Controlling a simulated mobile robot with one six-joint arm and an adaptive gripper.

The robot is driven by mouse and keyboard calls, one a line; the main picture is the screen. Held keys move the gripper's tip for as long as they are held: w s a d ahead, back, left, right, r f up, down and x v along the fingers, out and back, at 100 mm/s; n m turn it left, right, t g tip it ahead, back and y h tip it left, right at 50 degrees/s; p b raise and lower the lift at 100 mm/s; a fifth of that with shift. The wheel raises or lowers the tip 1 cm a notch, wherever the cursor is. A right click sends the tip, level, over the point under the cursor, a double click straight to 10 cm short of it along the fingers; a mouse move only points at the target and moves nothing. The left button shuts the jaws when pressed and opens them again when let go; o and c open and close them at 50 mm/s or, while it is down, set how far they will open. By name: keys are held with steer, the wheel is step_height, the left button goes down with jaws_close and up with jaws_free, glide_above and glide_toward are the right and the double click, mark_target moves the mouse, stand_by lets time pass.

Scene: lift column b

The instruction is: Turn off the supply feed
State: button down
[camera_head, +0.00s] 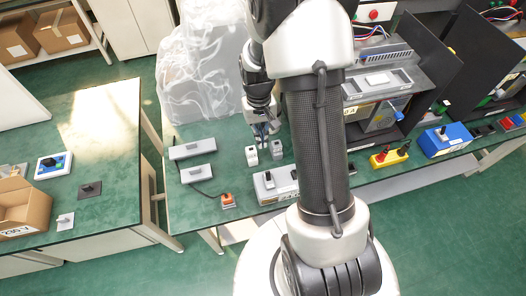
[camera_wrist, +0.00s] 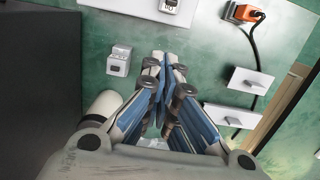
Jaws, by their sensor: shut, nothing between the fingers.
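My gripper (camera_head: 264,138) is shut and empty, low over the green bench, beside two small pale switch blocks. The left block (camera_head: 251,156) and the right block (camera_head: 277,148) stand either side of its fingertips in the head view. In the wrist view, my gripper (camera_wrist: 164,62) points at the bench, with one pale block (camera_wrist: 118,60) clear to its left. The other block (camera_wrist: 151,66) is partly hidden behind the fingertips; I cannot tell whether they touch. No label reading supply feed is legible, so I cannot tell which control it is.
Two grey lever boxes (camera_head: 192,149) (camera_head: 198,173) and an orange switch (camera_head: 228,201) with a black cable lie left. A grey switch box (camera_head: 270,186) sits at the front edge. Clear plastic wrap (camera_head: 200,75) stands behind. Dark cabinets (camera_head: 440,70) stand right.

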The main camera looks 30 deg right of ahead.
mark_target(268, 176)
steer(key=s+a+f+b, duration=0.1)
steer(key=s+f+b, duration=0.2)
steer(key=f, duration=0.4)
steer(key=shift+s+a+f, duration=0.15)
steer(key=shift+s+f, duration=0.25)
steer(key=shift+s, duration=0.25)
